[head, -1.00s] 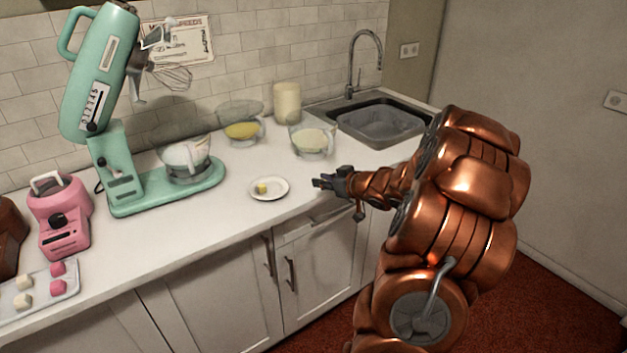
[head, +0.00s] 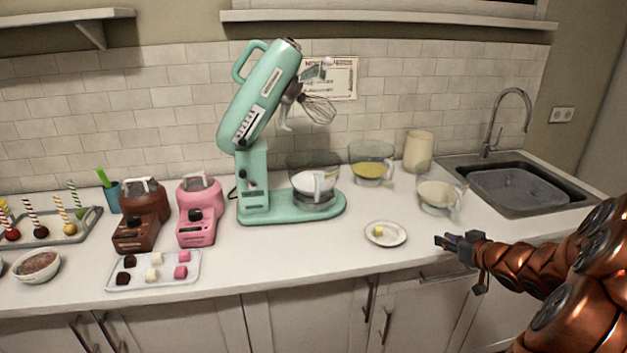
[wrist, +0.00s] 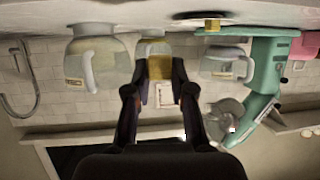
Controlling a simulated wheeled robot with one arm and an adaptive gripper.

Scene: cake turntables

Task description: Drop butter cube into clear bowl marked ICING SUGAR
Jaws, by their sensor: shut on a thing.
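My gripper (head: 443,241) is at the counter's front edge, right of a small plate. In the wrist view, which is upside down, my gripper (wrist: 160,75) is shut on a yellow butter cube (wrist: 160,67). The cube is hard to make out in the head view. Another yellow cube (head: 378,231) lies on the plate. A clear jug-like bowl (head: 438,207) with pale contents stands behind and above my gripper in the head view; it also shows in the wrist view (wrist: 72,65) with a label. The label is too small to read.
A clear bowl with yellow contents (head: 371,170) stands further back. A mint mixer (head: 254,185) holds a clear bowl with white contents (head: 316,184). The white plate (head: 398,242) lies in front of it. A cream canister (head: 419,150) and sink (head: 520,190) are at the right.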

